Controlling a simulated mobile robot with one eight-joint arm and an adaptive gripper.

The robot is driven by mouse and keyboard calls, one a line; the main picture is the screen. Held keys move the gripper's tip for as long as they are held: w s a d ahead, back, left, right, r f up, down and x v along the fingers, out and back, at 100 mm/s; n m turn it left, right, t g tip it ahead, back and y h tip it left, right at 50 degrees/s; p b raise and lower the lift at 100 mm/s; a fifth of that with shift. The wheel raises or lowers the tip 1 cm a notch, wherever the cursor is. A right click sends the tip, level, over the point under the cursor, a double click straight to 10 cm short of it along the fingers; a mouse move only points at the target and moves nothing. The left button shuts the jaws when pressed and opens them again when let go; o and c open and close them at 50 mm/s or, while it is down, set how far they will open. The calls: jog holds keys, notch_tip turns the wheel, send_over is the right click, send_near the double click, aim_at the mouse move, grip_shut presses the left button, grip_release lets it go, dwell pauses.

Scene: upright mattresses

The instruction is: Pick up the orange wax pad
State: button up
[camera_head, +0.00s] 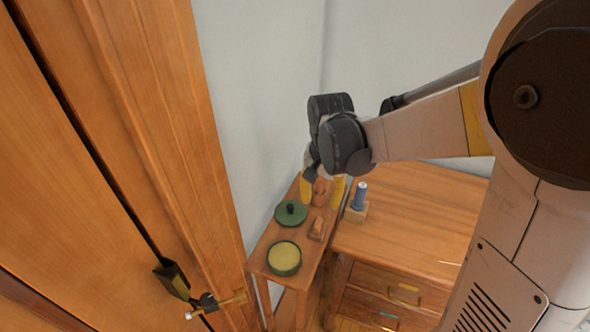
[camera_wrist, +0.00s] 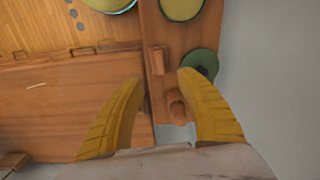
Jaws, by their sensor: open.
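My gripper (camera_head: 321,190) is open above the far end of a narrow wooden stand; its yellow fingers also show in the wrist view (camera_wrist: 160,80). A small orange-brown rounded piece (camera_wrist: 177,106) lies between the spread fingers, nearer the right one; it also shows in the head view (camera_head: 319,184). A second orange-brown piece, blocky (camera_wrist: 159,60), lies on the stand just beyond the fingertips, and in the head view (camera_head: 317,229) it is beside the green lid. I cannot tell for certain which piece is the orange wax pad. Nothing is visibly held.
The stand (camera_head: 258,263) carries a dark green knobbed lid (camera_head: 291,214) and a green pot with yellow contents (camera_head: 284,258). A wooden dresser (camera_head: 410,215) adjoins it, with a blue item (camera_head: 359,196) near its edge. A wooden cabinet (camera_head: 150,130) and pale wall (camera_head: 250,90) bound the left and back.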

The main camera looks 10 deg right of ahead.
aim_at(318, 223)
jog(key=f, duration=0.2)
jog(key=f+b, duration=0.1)
jog(key=f, duration=0.1)
jog(key=f+b, duration=0.1)
jog(key=f, duration=0.1)
jog(key=shift+w+f, duration=0.2)
jog(key=shift+w, duration=0.05)
notch_tip(318, 223, down, 5)
jog(key=shift+d+f+b, duration=0.1)
jog(key=shift+b, duration=1.15)
grip_shut()
